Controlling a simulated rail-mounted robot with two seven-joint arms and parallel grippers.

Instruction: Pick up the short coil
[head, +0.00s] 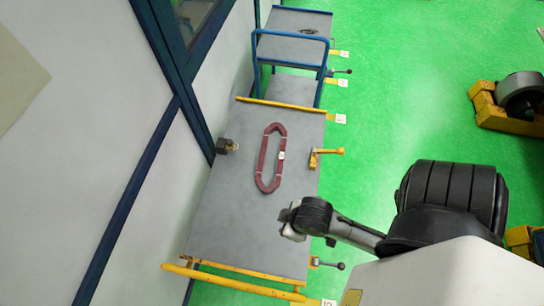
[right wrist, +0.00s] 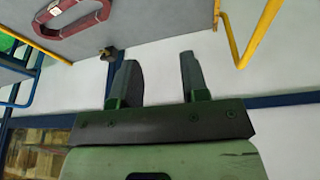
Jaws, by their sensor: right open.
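The coil (head: 262,160) is a dark red elongated ring with light ties and a small white label. It lies flat on the grey top of the yellow-railed cart (head: 225,205). It also shows at the upper left of the right wrist view (right wrist: 76,29), partly cut off by the frame. My right gripper (head: 288,224) is over the lower right part of the cart, below and apart from the coil in the head view. In the right wrist view its two fingers (right wrist: 155,78) are spread with nothing between them. My left gripper is out of view.
A dark clamp-like part (head: 223,146) sits at the cart's left edge, and a yellow handle (head: 328,152) at its right edge. A blue-railed cart (head: 290,48) stands behind. A white wall (head: 110,60) runs along the left. Green floor (head: 400,80) is open to the right.

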